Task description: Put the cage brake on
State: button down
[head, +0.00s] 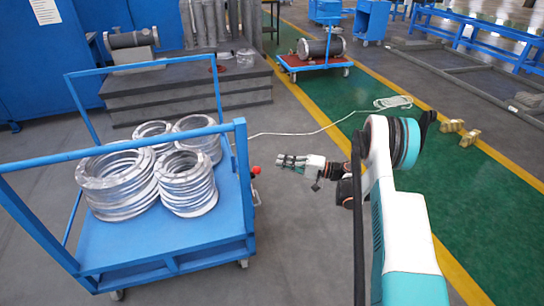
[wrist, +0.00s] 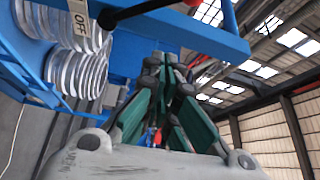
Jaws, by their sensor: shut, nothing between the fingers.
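The blue cart, or cage (head: 170,248), stands at the left in the head view. A red knob (head: 256,170) sticks out from its right side. In the wrist view a brake lever (wrist: 145,8) runs along the top edge from a black pivot, beside a white plate marked "OFF" (wrist: 80,25); its far end shows red at the picture's edge. My gripper (head: 281,160) points left at the knob, a short gap to its right. It also shows in the wrist view (wrist: 166,62), with its fingers together and empty, below the lever and apart from it.
Several stacks of metal rings (head: 117,180) stand on the cart. A grey stepped block (head: 190,88) lies behind it. A red-topped trolley (head: 315,60) with a cylinder stands farther back.

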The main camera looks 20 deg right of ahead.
jog(key=shift+s+d+f, duration=0.15)
jog(key=shift+s+d, duration=0.05)
jog(key=shift+d, duration=0.2)
jog(key=shift+s+d+f, duration=0.15)
jog(key=shift+d, duration=0.2)
